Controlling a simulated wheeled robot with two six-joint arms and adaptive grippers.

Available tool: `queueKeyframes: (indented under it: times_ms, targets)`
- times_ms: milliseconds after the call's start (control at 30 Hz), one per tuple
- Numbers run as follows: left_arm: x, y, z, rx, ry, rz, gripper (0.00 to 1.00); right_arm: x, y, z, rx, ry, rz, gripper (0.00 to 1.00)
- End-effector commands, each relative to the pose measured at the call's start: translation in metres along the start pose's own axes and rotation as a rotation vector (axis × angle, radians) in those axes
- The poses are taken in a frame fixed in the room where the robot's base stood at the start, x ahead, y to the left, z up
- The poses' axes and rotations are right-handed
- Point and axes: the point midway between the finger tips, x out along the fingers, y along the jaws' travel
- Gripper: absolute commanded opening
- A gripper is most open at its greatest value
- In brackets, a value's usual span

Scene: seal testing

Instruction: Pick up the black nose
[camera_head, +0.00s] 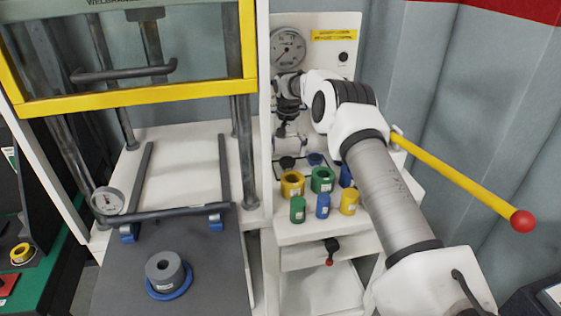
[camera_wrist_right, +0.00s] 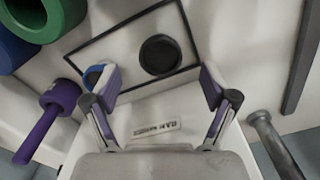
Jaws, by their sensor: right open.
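The black nose (camera_wrist_right: 160,55) is a round black disc inside a dark rectangular outline on a white surface. In the head view it shows small and dark (camera_head: 287,162) on the white shelf, below my right gripper (camera_head: 287,128). In the wrist view my right gripper (camera_wrist_right: 158,88) has its two purple-lined fingers spread, with nothing between the tips. The disc lies just beyond the fingertips, roughly centred between them. A blue round piece (camera_wrist_right: 92,75) is partly hidden behind the left finger. My left gripper is not in view.
Green (camera_head: 322,180) and yellow (camera_head: 292,184) rings and several small coloured cylinders stand in front of the outlined area. A purple handled piece (camera_wrist_right: 50,115) and a grey rod (camera_wrist_right: 272,142) flank the gripper. A yellow lever (camera_head: 455,177) sticks out right.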

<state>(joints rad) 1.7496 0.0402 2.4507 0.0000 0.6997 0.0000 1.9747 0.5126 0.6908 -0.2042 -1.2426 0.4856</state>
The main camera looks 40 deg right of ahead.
Motion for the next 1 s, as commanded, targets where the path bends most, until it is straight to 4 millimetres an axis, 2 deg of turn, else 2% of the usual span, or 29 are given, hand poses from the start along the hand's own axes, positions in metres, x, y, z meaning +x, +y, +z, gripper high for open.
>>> queueKeyframes:
  times_ms: [167, 300, 533, 567, 700, 767, 1000]
  targets:
    - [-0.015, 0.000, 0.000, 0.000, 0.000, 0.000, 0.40, 0.026, -0.003, -0.003, 0.000, -0.002, 0.005, 0.85]
    - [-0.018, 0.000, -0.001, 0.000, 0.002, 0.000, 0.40, 0.049, -0.004, -0.004, 0.000, -0.001, 0.002, 0.85]
    - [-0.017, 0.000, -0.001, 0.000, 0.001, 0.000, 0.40, 0.053, -0.004, -0.004, 0.000, 0.000, 0.001, 0.85]
    - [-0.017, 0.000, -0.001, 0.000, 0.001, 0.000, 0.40, 0.053, -0.004, -0.004, 0.000, 0.000, 0.001, 0.78]
    - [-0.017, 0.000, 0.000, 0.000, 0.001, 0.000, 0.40, 0.053, -0.004, -0.004, 0.000, 0.000, 0.001, 0.28]
    - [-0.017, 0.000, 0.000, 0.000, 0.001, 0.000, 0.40, 0.053, -0.004, -0.004, 0.000, 0.000, 0.001, 0.07]
    - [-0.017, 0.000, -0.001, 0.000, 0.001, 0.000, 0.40, 0.054, -0.004, -0.004, 0.000, 0.000, 0.001, 0.06]
